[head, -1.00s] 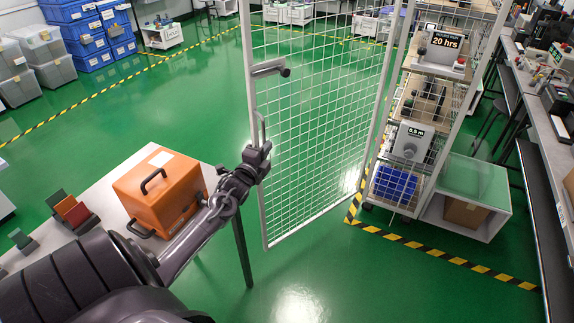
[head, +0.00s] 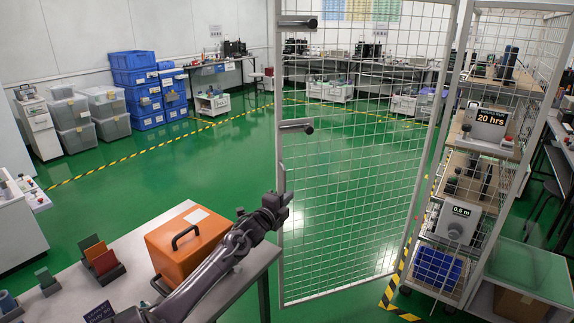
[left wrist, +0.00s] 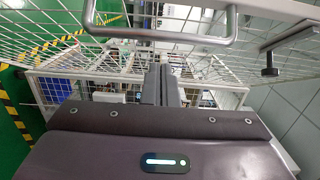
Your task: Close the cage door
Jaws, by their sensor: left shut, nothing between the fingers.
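The cage door (head: 352,160) is a tall white wire-mesh panel in a pale frame. In the head view it stands swung open, hinged at its right side beside the shelf cage (head: 478,150). Dark-ended latch handles (head: 298,126) stick out from its left edge, with a pull handle (head: 283,180) lower down. My left gripper (head: 284,200) is shut and empty at the door's left edge, close by the pull handle; contact cannot be told. My right gripper is out of view.
A table (head: 225,285) with an orange case (head: 190,240) and small card stands lies under my left arm. Blue crates (head: 135,85) and clear bins stand at the back left. The green floor left of the door is open. A workbench borders the right.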

